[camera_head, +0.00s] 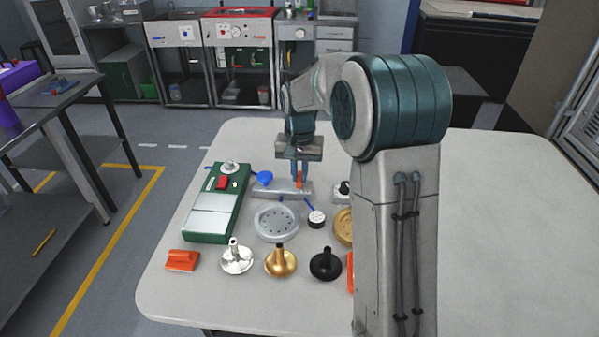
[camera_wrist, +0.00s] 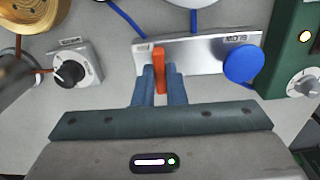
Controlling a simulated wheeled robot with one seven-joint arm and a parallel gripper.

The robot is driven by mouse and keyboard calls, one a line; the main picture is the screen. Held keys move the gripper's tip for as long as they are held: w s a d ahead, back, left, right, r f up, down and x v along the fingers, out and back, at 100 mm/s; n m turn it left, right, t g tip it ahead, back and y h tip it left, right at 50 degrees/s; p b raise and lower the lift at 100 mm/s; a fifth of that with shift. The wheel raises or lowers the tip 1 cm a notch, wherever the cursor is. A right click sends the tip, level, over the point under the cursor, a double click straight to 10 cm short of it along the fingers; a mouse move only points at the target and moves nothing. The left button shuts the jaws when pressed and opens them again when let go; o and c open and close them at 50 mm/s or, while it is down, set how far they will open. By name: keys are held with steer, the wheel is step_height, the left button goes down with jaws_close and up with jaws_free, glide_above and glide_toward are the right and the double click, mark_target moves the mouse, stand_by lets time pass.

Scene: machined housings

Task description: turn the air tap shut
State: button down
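The air tap is an orange lever (camera_wrist: 158,72) on a silver metal block (camera_wrist: 205,52) with small lettering on its face. In the head view the orange lever (camera_head: 299,180) stands at the right part of the block (camera_head: 270,190). My gripper (camera_wrist: 161,85) has one blue-grey finger on each side of the lever, with hardly any gap showing, and appears shut on it. In the head view my gripper (camera_head: 300,170) points down at the block from above. The lever lies across the block's length. Its lower part is partly hidden between the fingers.
A round blue knob (camera_wrist: 243,63) sits at the block's other end. A green box with knobs (camera_head: 217,205) stands left of it, a black-knobbed dial unit (camera_wrist: 72,68) on the other side. A grey round dish (camera_head: 277,222) and several funnel-like parts stand in front.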

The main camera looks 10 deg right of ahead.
steer(key=shift+m, duration=0.4)
steer(key=m, duration=0.3)
steer(key=shift+m, duration=0.4)
steer(key=m, duration=0.4)
steer(key=shift+r, duration=0.1)
steer(key=m+p, duration=0.1)
steer(key=m, duration=0.4)
steer(key=shift+m+p, duration=0.5)
steer(key=shift+m, duration=1.4)
steer(key=c, duration=1.5)
jaws_free()
